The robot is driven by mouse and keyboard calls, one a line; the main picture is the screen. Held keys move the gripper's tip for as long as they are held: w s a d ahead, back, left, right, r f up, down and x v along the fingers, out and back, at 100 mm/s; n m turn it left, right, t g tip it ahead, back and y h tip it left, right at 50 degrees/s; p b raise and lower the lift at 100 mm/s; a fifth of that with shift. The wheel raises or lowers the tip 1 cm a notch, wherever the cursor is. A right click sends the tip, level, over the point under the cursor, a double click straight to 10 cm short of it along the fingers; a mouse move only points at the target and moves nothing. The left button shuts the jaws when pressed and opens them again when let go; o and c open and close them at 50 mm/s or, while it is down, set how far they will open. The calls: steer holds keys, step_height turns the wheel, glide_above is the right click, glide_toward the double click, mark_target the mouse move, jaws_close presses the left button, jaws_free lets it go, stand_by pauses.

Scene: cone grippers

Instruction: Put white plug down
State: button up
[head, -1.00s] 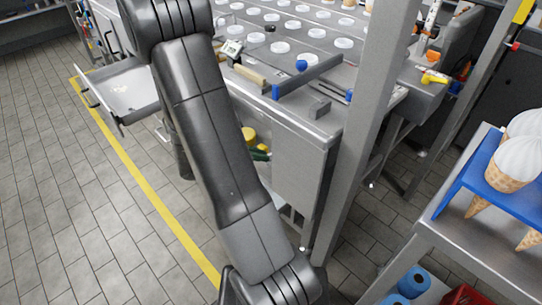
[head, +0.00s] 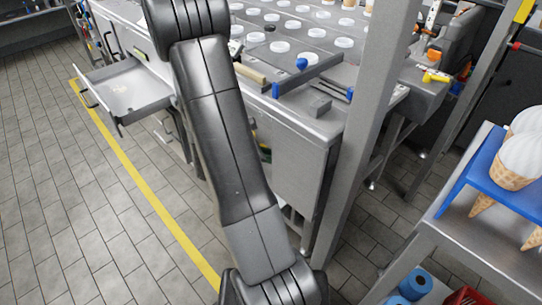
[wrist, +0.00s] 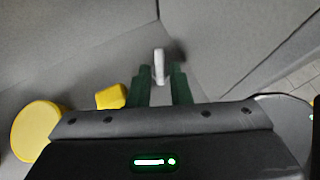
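In the wrist view, my gripper (wrist: 160,82) shows two dark green fingers reaching forward. A small white plug (wrist: 159,62) stands between the fingertips and sticks out beyond them; the fingers look closed on its sides. A dark shadow lies just right of the plug on the grey surface (wrist: 95,45) ahead, but I cannot tell whether the plug touches that surface. In the head view, my gripper and the plug are not clearly visible; my own arm hides much of the area in front of the steel table.
In the wrist view, a yellow round thing (wrist: 36,132) and a small yellow block (wrist: 112,97) lie left of the fingers. In the head view, an open drawer (head: 150,103) juts out left, a post (head: 365,140) stands right, and a blue cone holder (head: 465,180) is at far right.

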steer(key=shift+a+r, duration=0.15)
steer(key=shift+r, duration=0.15)
steer(key=p+v, duration=0.3)
steer(key=v, duration=0.8)
steer(key=shift+s+a+r, duration=0.15)
steer(key=shift+a+r, duration=0.05)
steer(key=shift+a, duration=0.05)
